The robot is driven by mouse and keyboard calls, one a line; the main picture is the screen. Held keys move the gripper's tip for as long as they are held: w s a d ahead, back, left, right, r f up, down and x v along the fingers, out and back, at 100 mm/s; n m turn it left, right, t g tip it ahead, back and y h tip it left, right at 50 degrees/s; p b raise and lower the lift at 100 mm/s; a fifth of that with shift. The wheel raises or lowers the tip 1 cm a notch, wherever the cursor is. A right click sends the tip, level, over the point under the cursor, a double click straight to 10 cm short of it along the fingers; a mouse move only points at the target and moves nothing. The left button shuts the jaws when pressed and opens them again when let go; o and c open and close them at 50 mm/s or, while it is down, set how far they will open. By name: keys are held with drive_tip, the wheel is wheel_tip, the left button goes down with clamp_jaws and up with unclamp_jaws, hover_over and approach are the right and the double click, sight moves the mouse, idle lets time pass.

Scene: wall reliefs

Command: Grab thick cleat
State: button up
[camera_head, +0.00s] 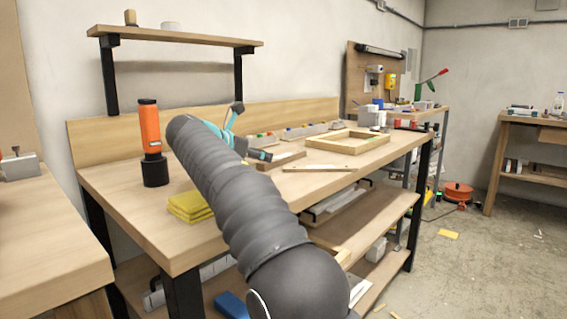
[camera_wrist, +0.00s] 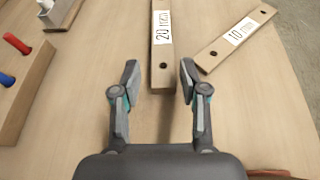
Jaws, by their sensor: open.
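The thick cleat (camera_wrist: 161,45) is a wooden bar with a white "20 mm" label and a dark hole near its close end. In the wrist view it runs up the middle, its near end between the fingers. My gripper (camera_wrist: 159,78) is open around that end, with gaps on both sides; the height above the table cannot be told. A thinner cleat (camera_wrist: 235,38), labelled "10 mm", lies at a slant to the right. In the head view my gripper (camera_head: 262,155) is over the workbench, partly hidden by my arm, and the thin cleat (camera_head: 318,169) shows beyond it.
A wooden block with red and blue pegs (camera_wrist: 22,85) lies left in the wrist view. On the workbench (camera_head: 130,210) stand an orange bottle (camera_head: 150,130), folded yellow cloths (camera_head: 190,206) and a wooden frame (camera_head: 347,141). A shelf (camera_head: 175,37) rises behind.

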sight(274, 159)
drive_tip(key=shift+b+x, duration=0.7)
drive_tip(key=shift+x, duration=2.3)
drive_tip(key=shift+s+d+r, duration=0.1)
drive_tip(key=shift+d, duration=0.1)
clamp_jaws()
